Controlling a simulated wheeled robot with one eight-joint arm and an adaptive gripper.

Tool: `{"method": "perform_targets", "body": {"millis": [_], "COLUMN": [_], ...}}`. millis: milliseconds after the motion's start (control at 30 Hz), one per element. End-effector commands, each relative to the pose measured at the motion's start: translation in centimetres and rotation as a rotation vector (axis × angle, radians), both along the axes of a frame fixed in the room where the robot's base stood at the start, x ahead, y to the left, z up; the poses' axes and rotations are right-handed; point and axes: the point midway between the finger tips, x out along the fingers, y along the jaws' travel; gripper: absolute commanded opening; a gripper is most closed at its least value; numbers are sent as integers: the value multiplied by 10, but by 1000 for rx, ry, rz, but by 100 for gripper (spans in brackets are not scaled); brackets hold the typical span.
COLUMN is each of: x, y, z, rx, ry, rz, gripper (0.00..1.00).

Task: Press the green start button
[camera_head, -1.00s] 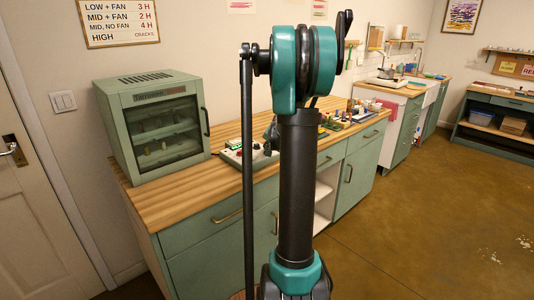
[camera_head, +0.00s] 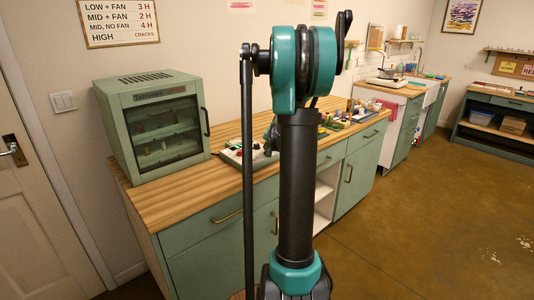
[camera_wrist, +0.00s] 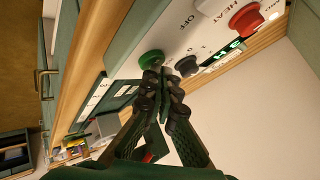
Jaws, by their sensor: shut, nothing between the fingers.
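The green button (camera_wrist: 151,59) is a round domed cap on a white control panel (camera_wrist: 130,48) in the wrist view. My gripper (camera_wrist: 165,76) is shut and empty, with its dark fingertips right at the button's lower edge in that view. I cannot tell whether they touch it. In the head view the control panel (camera_head: 230,156) lies on the wooden countertop. My arm hides part of it, and the fingertips cannot be made out there.
A red knob (camera_wrist: 245,19) and a black knob (camera_wrist: 187,66) are on the same panel, near a green lit display (camera_wrist: 236,44). A green glass-fronted cabinet (camera_head: 156,122) stands left on the countertop (camera_head: 185,190). Small bottles and other items stand farther right.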

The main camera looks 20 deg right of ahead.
Motion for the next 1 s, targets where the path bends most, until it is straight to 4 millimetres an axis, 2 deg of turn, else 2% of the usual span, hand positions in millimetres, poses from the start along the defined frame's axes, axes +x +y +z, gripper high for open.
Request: {"method": "perform_targets", "body": {"millis": [233,667,1000], "x": [0,0,0], "y": [0,0,0], "z": [13,18,48], "rx": [0,0,0], "ry": [0,0,0], "rz": [0,0,0], "gripper": [0,0,0]}}
